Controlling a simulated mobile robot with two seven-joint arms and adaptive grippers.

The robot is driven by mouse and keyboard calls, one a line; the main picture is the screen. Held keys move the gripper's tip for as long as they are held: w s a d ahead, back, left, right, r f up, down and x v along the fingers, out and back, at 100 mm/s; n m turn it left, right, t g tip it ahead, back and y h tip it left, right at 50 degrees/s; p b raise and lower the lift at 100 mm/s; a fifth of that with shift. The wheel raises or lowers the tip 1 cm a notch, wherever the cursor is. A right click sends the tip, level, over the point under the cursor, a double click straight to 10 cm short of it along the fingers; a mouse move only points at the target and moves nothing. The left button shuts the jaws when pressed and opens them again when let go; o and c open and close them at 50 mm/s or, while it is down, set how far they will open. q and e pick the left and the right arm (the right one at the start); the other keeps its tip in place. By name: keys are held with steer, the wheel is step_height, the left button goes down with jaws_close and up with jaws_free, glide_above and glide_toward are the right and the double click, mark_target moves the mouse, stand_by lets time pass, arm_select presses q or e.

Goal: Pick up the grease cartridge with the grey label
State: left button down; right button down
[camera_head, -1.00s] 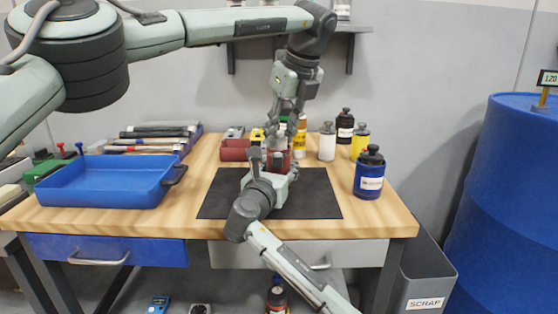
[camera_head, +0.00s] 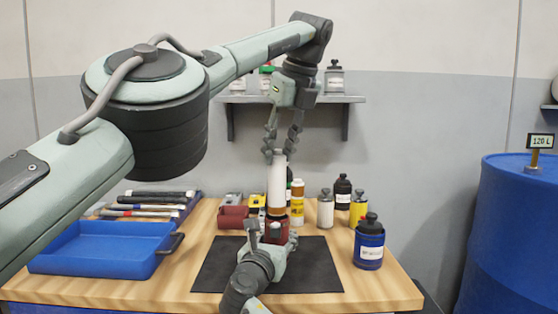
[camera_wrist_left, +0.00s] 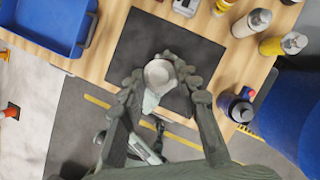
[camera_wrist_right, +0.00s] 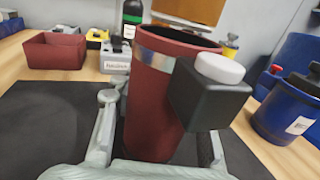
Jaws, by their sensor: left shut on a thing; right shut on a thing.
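The grease cartridge (camera_head: 277,178) is a pale, upright cylinder with an orange-brown lower end. My left gripper (camera_head: 275,152) is shut on its upper part. In the left wrist view its pale round top (camera_wrist_left: 159,73) sits between the fingers. My right gripper (camera_head: 267,236) is shut on an upright dark red tube (camera_wrist_right: 155,105) with a silver band and a black block with a white knob. The cartridge is above the tube; its orange-brown end (camera_wrist_right: 192,9) shows over the rim in the right wrist view. Whether its lower tip is clear of the tube is hard to tell.
A black mat (camera_head: 215,270) lies under the grippers. A blue tray (camera_head: 100,262) is at left. White (camera_head: 326,212), yellow (camera_head: 358,210), black (camera_head: 342,192) and blue (camera_head: 369,248) bottles stand at right. A red bin (camera_head: 232,217) is behind; a shelf (camera_head: 340,99) is on the wall.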

arm_select(q)
steer(key=shift+s+r, duration=0.15)
steer(key=shift+r, duration=0.25)
steer(key=s+d, duration=1)
steer(key=s, duration=0.4)
steer(key=shift+s+d, duration=0.2)
steer(key=shift+s, duration=0.1)
arm_select(e)
steer(key=c, duration=0.8)
jaws_free()
